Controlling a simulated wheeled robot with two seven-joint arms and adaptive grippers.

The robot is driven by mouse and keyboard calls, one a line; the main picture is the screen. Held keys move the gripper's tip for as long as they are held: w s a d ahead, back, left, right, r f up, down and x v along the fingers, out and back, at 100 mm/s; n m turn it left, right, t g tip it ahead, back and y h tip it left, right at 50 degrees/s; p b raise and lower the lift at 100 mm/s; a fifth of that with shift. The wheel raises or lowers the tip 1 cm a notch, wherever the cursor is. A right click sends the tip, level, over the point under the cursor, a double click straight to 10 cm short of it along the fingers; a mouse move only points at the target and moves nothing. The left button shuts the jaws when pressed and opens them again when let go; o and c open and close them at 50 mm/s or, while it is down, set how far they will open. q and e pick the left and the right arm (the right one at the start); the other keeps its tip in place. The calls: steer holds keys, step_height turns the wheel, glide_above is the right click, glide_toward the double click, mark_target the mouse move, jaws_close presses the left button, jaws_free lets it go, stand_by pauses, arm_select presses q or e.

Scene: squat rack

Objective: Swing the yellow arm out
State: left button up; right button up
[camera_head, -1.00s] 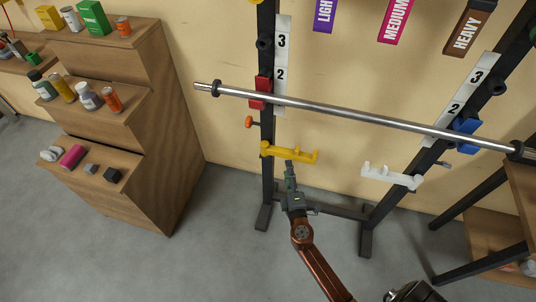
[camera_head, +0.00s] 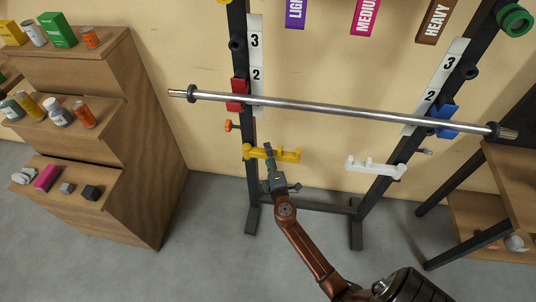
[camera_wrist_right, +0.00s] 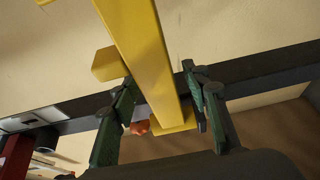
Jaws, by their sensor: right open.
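The yellow arm (camera_head: 289,156) juts to the right from the left upright (camera_head: 249,185) of the rack, below the bar, with short raised pegs. My right gripper (camera_head: 268,150) reaches up to it from below, close to its upright end, and hides part of it. In the right wrist view the yellow arm (camera_wrist_right: 145,50) runs between the two dark green fingers of the right gripper (camera_wrist_right: 160,78). The fingers are open, one on each side of it, with a visible gap at the right finger. Contact at the left finger is unclear. My left gripper is not in view.
A steel bar (camera_head: 320,110) crosses the rack above the yellow arm. An orange knob (camera_head: 229,126) sits on the left upright. A white arm (camera_head: 372,167) is on the right upright (camera_head: 396,167). A stepped wooden shelf (camera_head: 150,160) stands left; a bench (camera_head: 512,180) stands right.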

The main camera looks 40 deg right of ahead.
jaws_close()
stand_by(0.3)
stand_by(0.3)
